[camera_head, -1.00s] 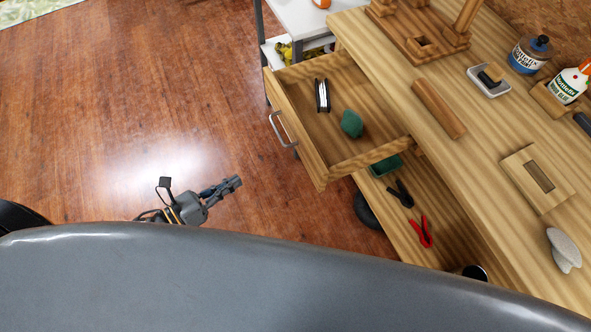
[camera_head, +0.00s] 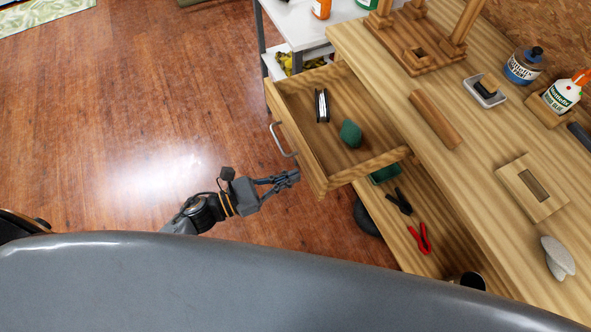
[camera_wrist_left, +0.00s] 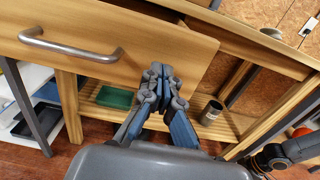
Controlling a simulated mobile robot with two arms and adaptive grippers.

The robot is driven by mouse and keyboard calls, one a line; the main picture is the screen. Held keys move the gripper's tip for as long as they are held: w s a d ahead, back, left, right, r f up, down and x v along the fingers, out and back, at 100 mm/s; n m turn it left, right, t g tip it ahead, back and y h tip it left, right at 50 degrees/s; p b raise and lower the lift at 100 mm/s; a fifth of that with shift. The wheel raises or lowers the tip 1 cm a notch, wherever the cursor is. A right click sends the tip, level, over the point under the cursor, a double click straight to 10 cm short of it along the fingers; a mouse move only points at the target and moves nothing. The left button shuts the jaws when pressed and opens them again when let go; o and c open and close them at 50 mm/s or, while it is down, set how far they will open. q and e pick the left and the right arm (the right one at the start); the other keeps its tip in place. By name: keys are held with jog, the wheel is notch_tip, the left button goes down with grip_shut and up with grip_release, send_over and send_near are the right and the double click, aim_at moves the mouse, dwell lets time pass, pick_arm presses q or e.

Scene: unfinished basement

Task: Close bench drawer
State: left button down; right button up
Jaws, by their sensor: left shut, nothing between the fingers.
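The wooden bench drawer (camera_head: 304,163) is pulled out of the bench (camera_head: 437,165) on its left side. A metal handle (camera_head: 281,139) is on its front. Inside lie a dark and white spool-like thing (camera_head: 322,105) and a green lump (camera_head: 350,133). My left gripper (camera_head: 293,178) is shut and empty, just in front of the drawer front near its near corner. In the left wrist view the gripper (camera_wrist_left: 161,77) is shut before the drawer front (camera_wrist_left: 130,35), right of the handle (camera_wrist_left: 70,45). I cannot tell whether it touches. My right gripper is not seen in the head view.
The lower shelf (camera_head: 440,246) holds red-handled pliers (camera_head: 420,238), a black clamp-like tool (camera_head: 399,201) and a green box (camera_head: 385,172). A white shelf unit (camera_head: 295,25) stands behind the drawer. The floor (camera_head: 150,100) left of the drawer is clear.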

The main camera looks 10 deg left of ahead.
pick_arm(q)
jog(key=shift+x, duration=0.95)
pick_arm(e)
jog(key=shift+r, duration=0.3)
pick_arm(q)
jog(key=shift+w, duration=0.1)
